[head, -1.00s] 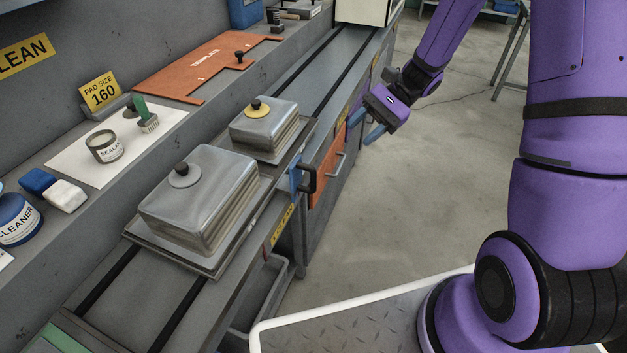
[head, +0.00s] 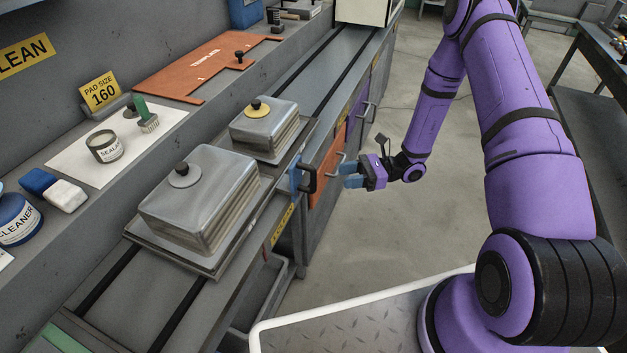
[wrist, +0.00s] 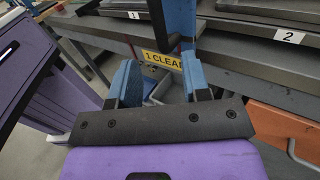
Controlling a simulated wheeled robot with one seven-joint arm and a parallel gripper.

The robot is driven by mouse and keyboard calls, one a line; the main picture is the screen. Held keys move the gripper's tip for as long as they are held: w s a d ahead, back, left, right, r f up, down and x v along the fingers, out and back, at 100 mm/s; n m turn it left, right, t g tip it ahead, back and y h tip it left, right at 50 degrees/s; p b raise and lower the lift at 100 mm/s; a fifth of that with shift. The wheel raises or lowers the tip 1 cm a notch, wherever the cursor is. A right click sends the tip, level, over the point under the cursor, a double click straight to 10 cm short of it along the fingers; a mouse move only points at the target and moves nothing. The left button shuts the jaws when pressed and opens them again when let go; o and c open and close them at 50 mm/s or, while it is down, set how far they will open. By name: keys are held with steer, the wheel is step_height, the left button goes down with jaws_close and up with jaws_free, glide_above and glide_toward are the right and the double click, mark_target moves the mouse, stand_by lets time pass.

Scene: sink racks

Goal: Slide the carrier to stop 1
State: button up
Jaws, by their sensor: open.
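The carrier (head: 190,262) is a dark flat tray on the bench rails, bearing two grey metal blocks with knobs, the larger (head: 198,200) nearer and the smaller (head: 265,130) farther. A black handle (head: 308,178) on a blue bracket stands out from its aisle side; the handle also shows in the wrist view (wrist: 158,20). My gripper (head: 352,175) is open and empty in the aisle, right of the handle and apart from it. In the wrist view its blue fingers (wrist: 160,78) frame the yellow "1 CLEAN" label (wrist: 161,60) on the bench front.
An orange drawer front with a bar handle (head: 328,172) lies close behind my gripper. A grey bin (head: 262,300) sits below the bench. The rails (head: 325,70) are clear beyond the carrier, up to a pale box (head: 365,10). The aisle floor is open.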

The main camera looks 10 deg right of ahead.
mark_target(313, 187)
steer(key=a, duration=1)
steer(key=shift+w, duration=0.2)
jaws_close()
